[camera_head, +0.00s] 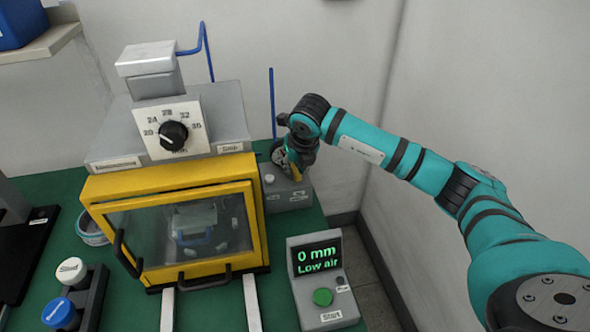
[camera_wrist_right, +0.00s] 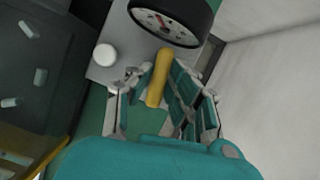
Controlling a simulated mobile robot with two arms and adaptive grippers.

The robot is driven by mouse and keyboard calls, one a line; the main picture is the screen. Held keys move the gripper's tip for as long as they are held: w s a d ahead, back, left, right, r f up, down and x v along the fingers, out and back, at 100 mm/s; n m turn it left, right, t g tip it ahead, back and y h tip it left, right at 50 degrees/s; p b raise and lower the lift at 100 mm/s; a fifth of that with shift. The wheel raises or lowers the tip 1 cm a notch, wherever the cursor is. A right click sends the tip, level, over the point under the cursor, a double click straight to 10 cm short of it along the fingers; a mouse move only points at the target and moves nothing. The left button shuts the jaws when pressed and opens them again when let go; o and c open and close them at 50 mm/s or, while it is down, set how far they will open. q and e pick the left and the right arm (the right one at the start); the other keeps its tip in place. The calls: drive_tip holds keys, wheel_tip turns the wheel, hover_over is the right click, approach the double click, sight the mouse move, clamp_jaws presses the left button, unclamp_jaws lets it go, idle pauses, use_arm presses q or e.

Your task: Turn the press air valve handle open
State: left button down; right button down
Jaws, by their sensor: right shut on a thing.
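The yellow valve handle (camera_head: 295,173) is at the grey air unit (camera_head: 287,198) behind the display box, mostly hidden by my right gripper (camera_head: 289,163) in the head view. In the right wrist view the yellow handle (camera_wrist_right: 158,78) stands between the fingers, below a round black gauge (camera_wrist_right: 168,18). My right gripper is shut on the handle. The display (camera_head: 317,259) reads "0 mm" and "Low air". My left gripper is not in view.
The yellow-framed press (camera_head: 175,185) with its clear door stands left of the air unit. A blue pipe (camera_head: 272,105) rises behind the unit. A wall is close on the right. A box with a green Start button (camera_head: 322,297) stands in front.

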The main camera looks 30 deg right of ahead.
drive_tip(key=shift+r+m+h+b, duration=0.1)
drive_tip(key=shift+m+h+b, duration=0.3)
drive_tip(key=shift+m, duration=0.5)
drive_tip(key=c, duration=1.5)
unclamp_jaws()
drive_tip(key=shift+c, duration=0.2)
drive_tip(key=v, duration=1.2)
drive_tip(key=shift+w, duration=0.15)
